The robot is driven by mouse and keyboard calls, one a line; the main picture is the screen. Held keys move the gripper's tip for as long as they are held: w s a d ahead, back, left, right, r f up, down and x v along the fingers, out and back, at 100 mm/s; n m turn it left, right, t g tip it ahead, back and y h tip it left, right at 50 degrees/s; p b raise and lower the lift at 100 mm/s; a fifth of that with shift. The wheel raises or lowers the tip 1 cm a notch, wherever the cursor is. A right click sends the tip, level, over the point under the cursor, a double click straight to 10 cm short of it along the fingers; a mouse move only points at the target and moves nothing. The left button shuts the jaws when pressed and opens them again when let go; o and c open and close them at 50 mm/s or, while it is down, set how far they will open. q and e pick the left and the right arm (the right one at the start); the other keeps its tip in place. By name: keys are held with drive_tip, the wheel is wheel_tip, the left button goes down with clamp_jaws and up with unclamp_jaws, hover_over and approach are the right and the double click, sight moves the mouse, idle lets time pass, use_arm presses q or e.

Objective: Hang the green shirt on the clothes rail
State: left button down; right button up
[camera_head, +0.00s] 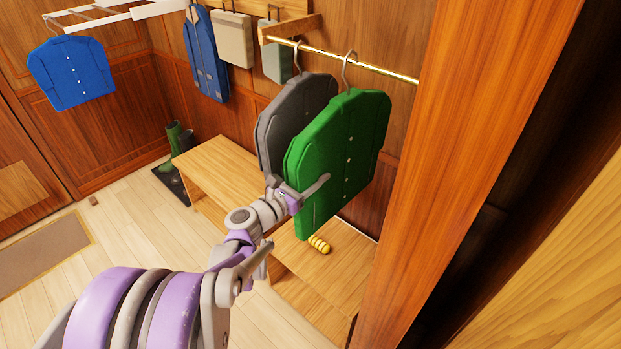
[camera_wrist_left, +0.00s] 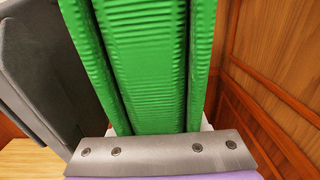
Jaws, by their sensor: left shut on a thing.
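The green shirt (camera_head: 345,145) is on a hanger below the brass clothes rail (camera_head: 385,71). The hanger's hook (camera_head: 347,68) is at the rail and looks to be over it; whether it rests there I cannot tell. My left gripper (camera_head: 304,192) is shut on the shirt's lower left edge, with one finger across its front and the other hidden. The green cloth also fills the middle of the left wrist view (camera_wrist_left: 150,65). My right gripper is not in view.
A grey shirt (camera_head: 285,115) hangs on the same rail, close to the left of the green one. A wooden bench (camera_head: 215,165) stands below, with a yellow striped object (camera_head: 319,244) on it. A blue shirt (camera_head: 72,75) hangs at the far left. A wooden post (camera_head: 460,150) rises at right.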

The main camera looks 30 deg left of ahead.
sight(331, 170)
use_arm(q)
drive_tip(key=shift+w+d+p, duration=0.15)
drive_tip(key=shift+w+d, duration=0.1)
drive_tip(key=shift+w, duration=1.35)
drive_tip(key=shift+w+d+p, duration=0.15)
drive_tip(key=shift+w+d, duration=0.05)
drive_tip(key=shift+w, duration=1.4)
drive_tip(key=shift+w+f+b, duration=0.15)
drive_tip(key=shift+f+b, duration=0.2)
drive_tip(key=shift+f, duration=0.7)
drive_tip(key=shift+f+b, duration=0.6)
drive_tip(key=shift+f, duration=0.05)
drive_tip(key=shift+c, duration=1.8)
unclamp_jaws()
